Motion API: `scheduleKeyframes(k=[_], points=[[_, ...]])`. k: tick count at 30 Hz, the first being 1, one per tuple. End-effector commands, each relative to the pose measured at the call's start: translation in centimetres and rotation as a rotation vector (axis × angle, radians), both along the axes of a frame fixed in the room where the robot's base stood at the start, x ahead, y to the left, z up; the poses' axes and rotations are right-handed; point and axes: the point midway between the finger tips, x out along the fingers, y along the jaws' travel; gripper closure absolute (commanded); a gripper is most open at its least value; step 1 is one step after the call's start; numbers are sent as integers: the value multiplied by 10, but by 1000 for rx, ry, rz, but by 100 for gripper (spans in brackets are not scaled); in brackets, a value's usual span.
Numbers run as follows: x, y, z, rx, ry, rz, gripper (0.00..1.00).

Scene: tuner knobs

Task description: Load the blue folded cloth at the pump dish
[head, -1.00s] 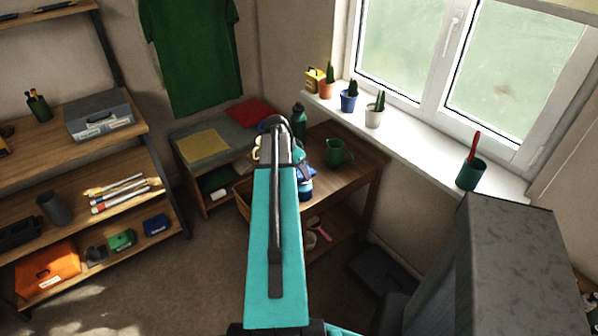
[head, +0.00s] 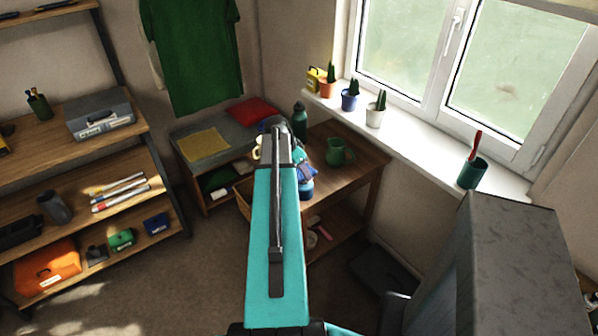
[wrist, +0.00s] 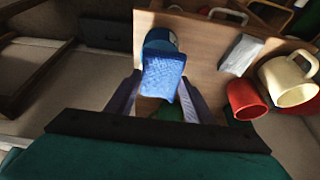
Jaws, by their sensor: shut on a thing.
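The blue folded cloth (wrist: 163,76) is between the two fingers of my gripper (wrist: 160,90), which is shut on it. Its textured face shows in the wrist view. A round blue container (wrist: 160,38), which looks like the pump dish, stands on the wooden table just beyond the cloth. The cloth overlaps it in the picture; I cannot tell if they touch. In the head view, the cloth (head: 308,171) shows just right of my arm, above the blue container (head: 306,189). My gripper is mostly hidden there behind my arm.
On the wooden table (head: 350,180) stand a green mug (head: 338,152) and a dark green bottle (head: 299,121). The wrist view shows a red mug (wrist: 246,99), a cream mug (wrist: 287,80) and a grey block (wrist: 241,54) to the right. Potted cacti line the windowsill (head: 425,143).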

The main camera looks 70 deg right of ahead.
Motion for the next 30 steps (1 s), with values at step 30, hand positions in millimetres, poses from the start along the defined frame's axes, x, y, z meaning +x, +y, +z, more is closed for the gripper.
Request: scheduleKeyframes(k=[30], points=[[-1,0,-8,0,0,-1,70]])
